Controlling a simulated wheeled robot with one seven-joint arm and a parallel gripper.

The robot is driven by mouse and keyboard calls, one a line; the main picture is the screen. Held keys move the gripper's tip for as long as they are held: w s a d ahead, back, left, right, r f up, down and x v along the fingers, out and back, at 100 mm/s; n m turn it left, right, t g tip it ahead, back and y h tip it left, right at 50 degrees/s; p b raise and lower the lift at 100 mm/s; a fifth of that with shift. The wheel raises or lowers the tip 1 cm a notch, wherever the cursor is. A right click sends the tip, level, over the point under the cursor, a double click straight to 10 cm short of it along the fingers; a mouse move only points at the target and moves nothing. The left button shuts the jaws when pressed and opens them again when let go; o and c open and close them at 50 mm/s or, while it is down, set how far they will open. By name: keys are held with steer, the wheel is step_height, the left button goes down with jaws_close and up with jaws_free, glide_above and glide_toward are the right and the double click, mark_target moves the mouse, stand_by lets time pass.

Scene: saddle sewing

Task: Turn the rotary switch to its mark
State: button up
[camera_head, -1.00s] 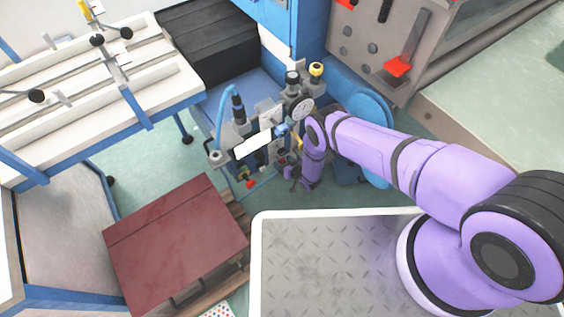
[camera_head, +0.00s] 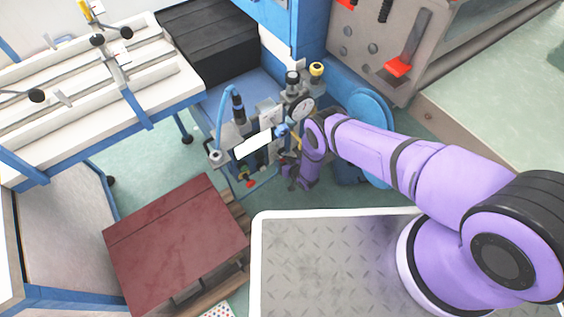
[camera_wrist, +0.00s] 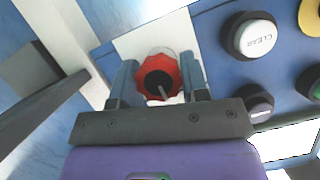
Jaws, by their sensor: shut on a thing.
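The rotary switch (camera_wrist: 158,85) shows in the wrist view as a red scalloped knob with a black centre and a pale pointer line, in front of a white plate on a blue panel (camera_wrist: 215,60). My gripper (camera_wrist: 159,68) has one grey finger on each side of the knob and is shut on it. The pointer line slants toward the lower right. I cannot make out the mark. In the head view my gripper (camera_head: 288,172) is at the front of the blue machine (camera_head: 262,120), and the switch cannot be told apart there.
In the wrist view a round white CLEAR button (camera_wrist: 253,37), a yellow button (camera_wrist: 311,15) and a green button (camera_wrist: 313,85) sit right of the switch.

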steer(key=shift+a+n+t+h, duration=0.1)
steer(key=shift+n+t+h, duration=0.8)
steer(key=shift+n, duration=1)
steer(key=o, duration=0.9)
steer(key=shift+s, duration=0.15)
steer(key=v, duration=1)
steer(key=shift+s+r, duration=0.25)
steer(key=shift+r, duration=0.1)
